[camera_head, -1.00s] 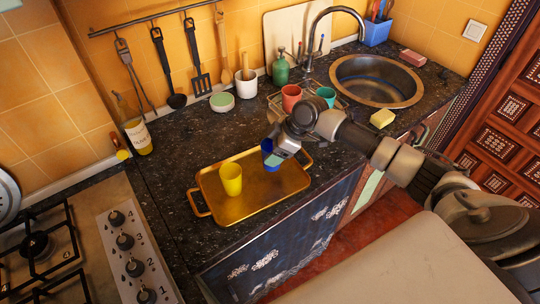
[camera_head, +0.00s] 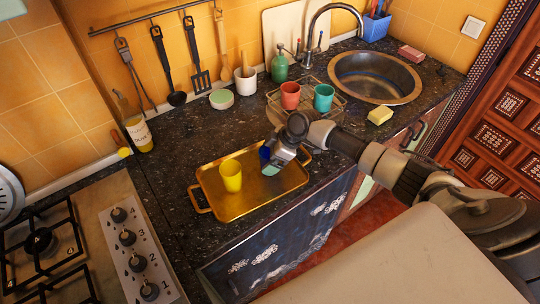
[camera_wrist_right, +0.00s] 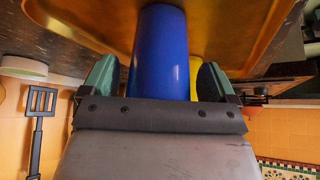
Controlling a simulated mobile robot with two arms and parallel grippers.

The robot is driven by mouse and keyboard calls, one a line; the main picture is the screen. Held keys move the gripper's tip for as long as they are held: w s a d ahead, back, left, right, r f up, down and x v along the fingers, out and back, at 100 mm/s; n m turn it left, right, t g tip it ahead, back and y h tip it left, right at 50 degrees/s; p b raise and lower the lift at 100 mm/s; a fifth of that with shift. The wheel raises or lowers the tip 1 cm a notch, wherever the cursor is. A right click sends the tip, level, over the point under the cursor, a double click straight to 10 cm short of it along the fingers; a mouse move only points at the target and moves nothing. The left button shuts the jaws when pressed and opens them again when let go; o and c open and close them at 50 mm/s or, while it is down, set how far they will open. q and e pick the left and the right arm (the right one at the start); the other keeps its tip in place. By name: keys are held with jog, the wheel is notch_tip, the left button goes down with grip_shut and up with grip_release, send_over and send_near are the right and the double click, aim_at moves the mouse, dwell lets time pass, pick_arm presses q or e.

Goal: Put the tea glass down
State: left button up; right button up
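The blue tea glass (camera_head: 265,153) is on the right part of the gold tray (camera_head: 258,198), partly hidden by my right gripper (camera_head: 274,168). In the right wrist view, the blue glass (camera_wrist_right: 160,55) stands between the two green fingers of my right gripper (camera_wrist_right: 158,82), with a narrow gap on each side. The fingers are open and do not appear to touch it. The glass's base appears to meet the tray. A yellow glass (camera_head: 231,177) stands upright on the tray, left of the blue one. My left gripper is not in view.
A red cup (camera_head: 290,95) and a teal cup (camera_head: 323,98) stand on a wire rack by the sink (camera_head: 376,78). A stove (camera_head: 45,245) is at the left. The counter behind the tray is clear.

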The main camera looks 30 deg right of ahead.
jog(key=shift+d+r, duration=0.1)
jog(key=shift+r, duration=0.1)
jog(key=b+v, duration=0.2)
jog(key=v, duration=0.9)
jog(key=shift+r+b, duration=0.3)
jog(key=shift+r, duration=0.05)
jog(key=shift+s+d, duration=0.15)
jog(key=shift+d, duration=0.05)
